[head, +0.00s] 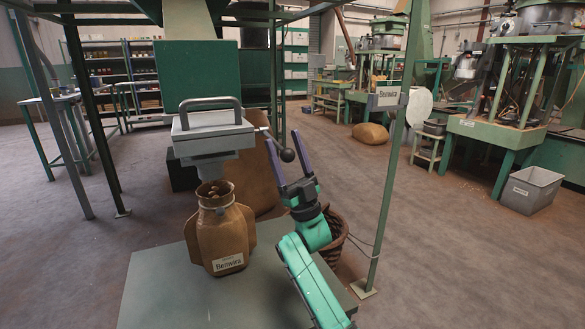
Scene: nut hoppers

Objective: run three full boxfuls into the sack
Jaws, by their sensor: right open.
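The brown sack (222,240), labelled "Bemwira", stands upright on the grey-green table (150,287). Its mouth is open and brown nuts (214,189) show inside. The grey metal box (212,135) with a top handle sits under the green hopper, and its spout is right above the sack's mouth. A lever with a dark ball knob (287,155) sticks out from the box's right side. My right gripper (289,157) is open, its two purple fingers pointing up on either side of the knob in the picture. I cannot tell whether they touch it. My left gripper is out of view.
A green post (392,170) with a "Bemwira" sign stands right of my right arm. A woven basket (335,238) is behind that arm, and a large brown sack (258,165) is behind the box. A grey bin (530,190) stands far right. Open floor lies between.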

